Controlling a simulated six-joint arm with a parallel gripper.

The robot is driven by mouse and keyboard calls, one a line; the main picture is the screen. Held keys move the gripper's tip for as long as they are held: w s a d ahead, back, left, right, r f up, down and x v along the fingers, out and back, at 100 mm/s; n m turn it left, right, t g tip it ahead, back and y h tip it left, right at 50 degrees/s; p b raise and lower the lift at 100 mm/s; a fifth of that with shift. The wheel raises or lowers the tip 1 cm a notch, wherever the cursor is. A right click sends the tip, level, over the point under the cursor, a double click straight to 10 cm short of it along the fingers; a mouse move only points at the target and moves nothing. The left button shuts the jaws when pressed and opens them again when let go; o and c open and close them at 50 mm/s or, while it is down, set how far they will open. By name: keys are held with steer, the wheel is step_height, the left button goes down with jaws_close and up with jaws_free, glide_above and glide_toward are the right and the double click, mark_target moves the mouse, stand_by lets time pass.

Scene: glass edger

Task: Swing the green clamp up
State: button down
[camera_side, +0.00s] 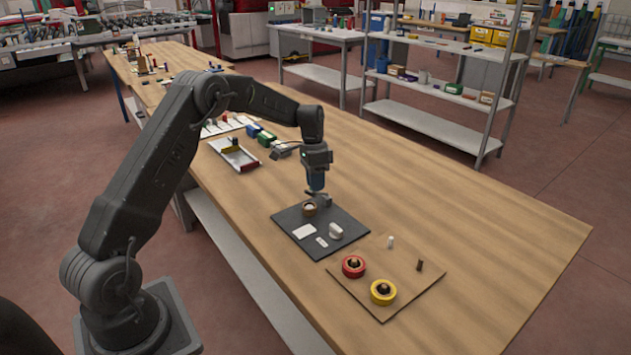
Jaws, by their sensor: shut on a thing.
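My gripper (318,199) points down over the far part of a dark mat (290,216) on the wooden table. It is shut on a small grey piece (324,201), mostly hidden by the fingers and too small to identify. A tan ring-shaped piece (309,210) sits on the mat just left of the fingertips; I cannot tell whether they touch. I cannot make out a green clamp for certain. A small green block-like thing (266,139) stands farther back on the table, left of my gripper and apart from it.
The mat also holds a white card (304,231), a smaller pale tag (321,242) and a white rounded piece (336,231). A brown board (365,305) in front carries a red roll (353,266) and a yellow roll (383,292). The table's right side (490,225) is clear.

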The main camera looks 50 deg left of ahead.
steer(key=shift+w+a+r+g, duration=0.1)
steer(key=shift+w+r+g, duration=0.1)
steer(key=shift+w+g, duration=0.65)
steer(key=shift+w+r+g, duration=0.2)
steer(key=shift+w+g, duration=0.3)
steer(key=shift+g, duration=0.65)
steer(key=shift+w+n, duration=0.1)
steer(key=shift+n, duration=0.2)
steer(key=shift+r+g, duration=0.1)
steer(key=shift+g, duration=0.2)
steer(key=c, duration=1)
jaws_free()
steer(key=shift+s+t, duration=0.3)
steer(key=shift+t, duration=0.3)
